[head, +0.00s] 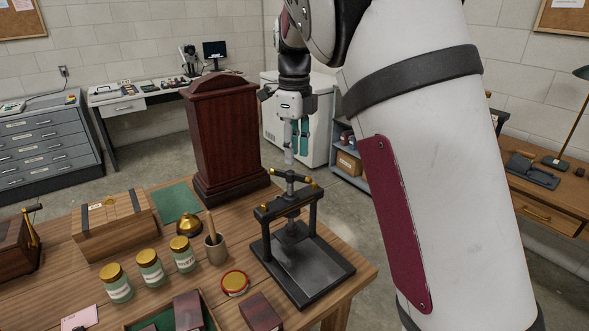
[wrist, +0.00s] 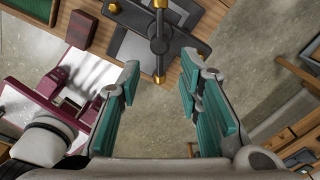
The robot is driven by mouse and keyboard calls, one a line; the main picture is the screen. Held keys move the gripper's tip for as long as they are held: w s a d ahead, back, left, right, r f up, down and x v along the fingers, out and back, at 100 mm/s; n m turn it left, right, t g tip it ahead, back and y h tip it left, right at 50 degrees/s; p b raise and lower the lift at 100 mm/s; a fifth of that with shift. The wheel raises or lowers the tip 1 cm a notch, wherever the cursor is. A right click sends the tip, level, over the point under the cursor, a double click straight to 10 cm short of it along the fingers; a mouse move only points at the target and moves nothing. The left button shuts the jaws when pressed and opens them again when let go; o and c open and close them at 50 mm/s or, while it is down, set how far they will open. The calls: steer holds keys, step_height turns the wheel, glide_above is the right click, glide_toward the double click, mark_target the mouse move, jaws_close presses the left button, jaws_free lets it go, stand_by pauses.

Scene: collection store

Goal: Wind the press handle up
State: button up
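The press (head: 306,268) is a black frame with a flat base on the front right of the wooden table. Its handle (head: 290,177) is a dark crossbar with brass knobs on top of the screw. In the wrist view the handle (wrist: 159,30) runs up and down the picture, with the near brass knob (wrist: 160,78) in line with the gap between my fingers. My gripper (head: 298,140) points down just above and behind the handle. Its teal fingers are spread in the wrist view (wrist: 161,72), with nothing gripped. Whether a finger touches the knob I cannot tell.
A tall dark red wooden case (head: 226,140) stands left of my gripper. A mortar with pestle (head: 215,250), a red-rimmed tin (head: 235,284), several gold-lidded jars (head: 150,270) and a dark red box (head: 262,311) lie left of the press. Open floor (wrist: 245,45) lies beyond the table edge.

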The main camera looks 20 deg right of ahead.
mark_target(294, 173)
step_height(294, 173, down, 6)
steer(key=shift+r, duration=0.15)
steer(key=shift+c, duration=0.4)
jaws_close()
